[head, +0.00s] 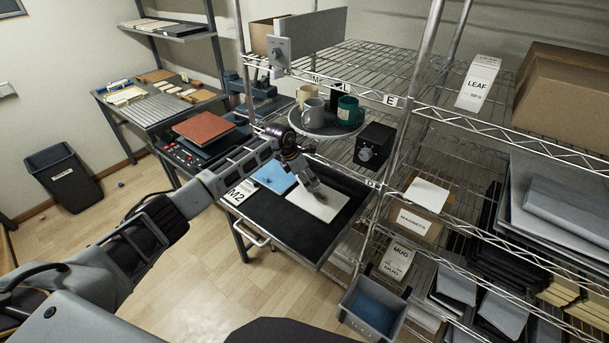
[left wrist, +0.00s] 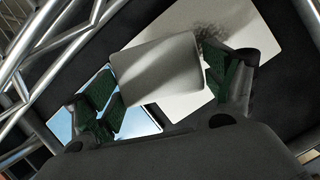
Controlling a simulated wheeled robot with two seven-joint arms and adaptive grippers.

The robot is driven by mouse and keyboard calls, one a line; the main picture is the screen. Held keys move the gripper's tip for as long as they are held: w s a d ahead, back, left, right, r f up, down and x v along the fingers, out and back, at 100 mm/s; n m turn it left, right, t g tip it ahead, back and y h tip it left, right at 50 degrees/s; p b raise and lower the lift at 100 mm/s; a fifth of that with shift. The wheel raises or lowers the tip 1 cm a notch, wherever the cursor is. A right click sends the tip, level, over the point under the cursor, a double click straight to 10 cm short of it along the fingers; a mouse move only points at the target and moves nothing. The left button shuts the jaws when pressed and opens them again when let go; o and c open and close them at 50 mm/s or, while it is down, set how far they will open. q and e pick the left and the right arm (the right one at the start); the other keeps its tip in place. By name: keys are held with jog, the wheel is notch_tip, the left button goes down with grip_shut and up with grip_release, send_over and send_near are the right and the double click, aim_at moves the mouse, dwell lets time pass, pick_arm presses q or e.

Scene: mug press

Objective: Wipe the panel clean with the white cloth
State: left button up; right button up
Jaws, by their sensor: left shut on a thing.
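The white panel (head: 318,207) lies flat on the black pull-out tray (head: 275,213), beside a blue panel (head: 274,177). My left gripper (head: 308,179) is low over the white panel's far part. In the left wrist view the gripper is shut on the white cloth (left wrist: 155,66), a pale folded pad between its green finger pads. The white panel (left wrist: 237,22) shows behind it, with a dark speckled smudge (left wrist: 206,36) partly hidden by the cloth and a finger. I cannot tell whether the cloth touches the panel. My right gripper is in neither view.
A round tray (head: 322,130) with several mugs sits just above and behind my left gripper. A black box with a knob (head: 372,147) stands right of it. Wire shelving posts flank the pull-out tray. A grey bin (head: 374,306) stands in front at right.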

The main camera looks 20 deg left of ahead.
pick_arm(q)
jog(key=shift+f+b, duration=0.4)
jog(key=shift+f, duration=0.65)
jog(key=shift+f, duration=0.2)
jog(key=shift+f+b, duration=0.75)
jog(key=shift+f, duration=0.05)
dwell(0.7)
jog(key=shift+d, duration=0.15)
jog(key=shift+s+d+p, duration=0.2)
jog(key=shift+s+d, duration=0.1)
jog(key=shift+d, duration=0.4)
jog(key=shift+s+d+p, duration=0.2)
jog(key=shift+s+d, duration=0.05)
jog(key=shift+d, duration=0.7)
jog(key=shift+s+d, duration=0.1)
